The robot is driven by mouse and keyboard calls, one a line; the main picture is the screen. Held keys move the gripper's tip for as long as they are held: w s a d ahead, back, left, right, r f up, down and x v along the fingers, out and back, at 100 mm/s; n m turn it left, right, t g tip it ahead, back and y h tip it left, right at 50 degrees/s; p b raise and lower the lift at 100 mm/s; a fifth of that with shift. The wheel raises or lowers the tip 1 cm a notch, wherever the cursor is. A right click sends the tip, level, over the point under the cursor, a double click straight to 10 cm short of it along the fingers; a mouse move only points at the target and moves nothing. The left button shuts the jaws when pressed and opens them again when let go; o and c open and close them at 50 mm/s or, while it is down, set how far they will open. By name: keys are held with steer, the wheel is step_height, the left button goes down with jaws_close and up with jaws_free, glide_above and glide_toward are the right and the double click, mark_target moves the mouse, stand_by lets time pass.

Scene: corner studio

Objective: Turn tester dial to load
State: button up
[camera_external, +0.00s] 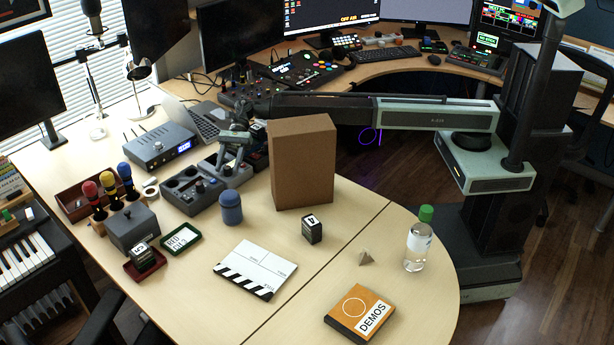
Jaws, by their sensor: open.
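My gripper (236,140) hangs at the end of my arm, which reaches left across the desk. It is open, low over dark equipment left of the tall brown box, and its fingertips are hard to make out. A dark grey unit (180,199) with round recesses and small knobs stands just left of and in front of my gripper. A second dark unit sits under the gripper and is partly hidden by it. I cannot tell which one is the tester, and no dial marking or load label is readable. I cannot tell whether the gripper touches anything.
The tall brown box (302,165) stands close right of my gripper. A grey device with a blue display (158,147) and a laptop (207,121) are behind left. A clapperboard (256,268) lies on the front desk; bare desk surrounds it.

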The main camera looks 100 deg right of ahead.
steer(key=shift+w+a+f, duration=0.15)
steer(key=shift+a+f, duration=0.15)
steer(key=shift+a, duration=0.35)
steer(key=shift+c, duration=0.4)
jaws_close()
steer(key=shift+w+d+n+g, duration=0.1)
steer(key=shift+w+n+g, duration=0.1)
steer(key=shift+n+g, duration=0.3)
steer(key=shift+s+g, duration=0.15)
steer(key=shift+g, duration=0.15)
steer(key=shift+o, duration=0.4)
jaws_free()
